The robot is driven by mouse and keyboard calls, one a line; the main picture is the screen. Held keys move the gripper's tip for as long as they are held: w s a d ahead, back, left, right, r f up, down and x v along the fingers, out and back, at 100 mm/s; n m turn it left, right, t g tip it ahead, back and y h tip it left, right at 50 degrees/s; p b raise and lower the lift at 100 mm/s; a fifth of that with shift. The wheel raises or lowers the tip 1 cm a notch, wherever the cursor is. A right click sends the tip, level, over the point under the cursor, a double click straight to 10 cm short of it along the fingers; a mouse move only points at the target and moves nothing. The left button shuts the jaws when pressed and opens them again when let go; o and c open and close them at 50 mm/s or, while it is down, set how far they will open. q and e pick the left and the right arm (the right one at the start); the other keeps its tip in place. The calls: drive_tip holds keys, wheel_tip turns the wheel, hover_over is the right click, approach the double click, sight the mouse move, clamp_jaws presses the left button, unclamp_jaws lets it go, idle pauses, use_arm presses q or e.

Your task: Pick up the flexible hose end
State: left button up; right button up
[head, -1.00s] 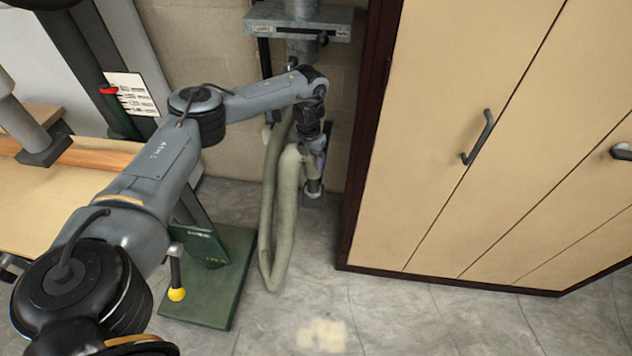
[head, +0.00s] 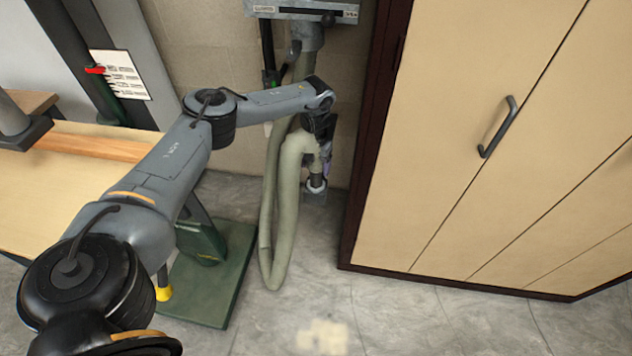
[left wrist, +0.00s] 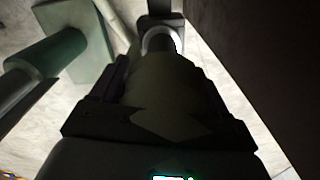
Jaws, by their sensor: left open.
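The pale green flexible hose (head: 285,225) hangs in a long loop against the back wall, left of the tall cabinet. Its upper bend reaches my left gripper (head: 320,165), which points down beside the wall. A pale ring (head: 316,186) shows just under the gripper. In the left wrist view, a thick dark round piece (left wrist: 165,85), seemingly the hose end, lies between the two fingers of my left gripper (left wrist: 160,80). The jaws are open around it; shadow hides whether they touch it. A pale ring (left wrist: 162,38) shows beyond it. My right gripper is not in view.
The cabinet (head: 440,150) with a dark frame stands close to the right of my left gripper. A grey metal box (head: 305,10) is fixed above. A green base plate (head: 215,285) and a wooden-topped bench (head: 60,190) lie to the left. The floor (head: 390,315) in front is clear.

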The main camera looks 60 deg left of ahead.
sight(316, 180)
use_arm(q)
drive_tip(key=f, duration=0.2)
drive_tip(key=f+b, duration=0.1)
drive_tip(key=f, duration=0.1)
drive_tip(key=shift+d, duration=0.2)
drive_tip(key=shift+r, duration=0.1)
drive_tip(key=shift+c, duration=0.5)
drive_tip(key=c, duration=1)
